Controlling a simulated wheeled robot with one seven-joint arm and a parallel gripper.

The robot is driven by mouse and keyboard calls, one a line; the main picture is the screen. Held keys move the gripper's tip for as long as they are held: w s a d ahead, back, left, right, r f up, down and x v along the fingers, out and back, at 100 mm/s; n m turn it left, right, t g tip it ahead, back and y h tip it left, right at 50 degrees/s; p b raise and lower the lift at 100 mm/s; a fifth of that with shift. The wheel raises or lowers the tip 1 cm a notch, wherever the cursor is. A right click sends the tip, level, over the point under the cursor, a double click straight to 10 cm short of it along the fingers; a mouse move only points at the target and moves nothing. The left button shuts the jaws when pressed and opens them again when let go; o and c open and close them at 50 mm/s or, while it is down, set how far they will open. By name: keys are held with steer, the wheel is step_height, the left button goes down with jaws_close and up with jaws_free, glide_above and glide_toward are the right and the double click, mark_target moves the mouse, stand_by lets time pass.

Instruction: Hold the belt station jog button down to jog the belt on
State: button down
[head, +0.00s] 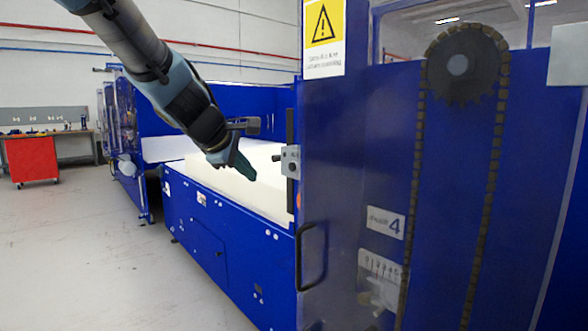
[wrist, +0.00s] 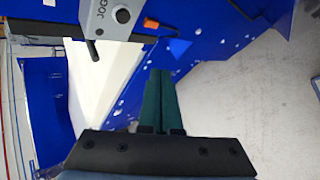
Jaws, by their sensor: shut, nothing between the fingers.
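The belt station (wrist: 95,22) is a grey box marked JOG, at the top of the wrist view. Its jog button (wrist: 122,16) is round and black. In the head view the grey box (head: 290,162) sits at the edge of the blue machine, right of my gripper (head: 246,170); the button cannot be made out there. In the wrist view my gripper (wrist: 160,74) shows two dark green fingers closed together with nothing between them. The fingertips are apart from the button, which lies above and left of them in that view.
White foam (head: 262,160) lies on the blue belt frame (head: 225,225) behind and below my gripper. A small orange part (wrist: 151,23) sits beside the box. A blue machine panel (head: 350,150) with a handle stands at right. Grey floor (head: 80,250) is clear at left.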

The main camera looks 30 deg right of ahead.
mark_target(292, 167)
steer(key=w+d+p, duration=0.1)
steer(key=d+p, duration=0.2)
steer(key=d, duration=0.5)
steer(key=shift+w+d, duration=0.25)
steer(key=shift+w, duration=0.15)
steer(key=shift+d+p, duration=0.1)
steer(key=shift+p, duration=0.25)
stand_by(1.5)
steer(key=shift+d, duration=0.35)
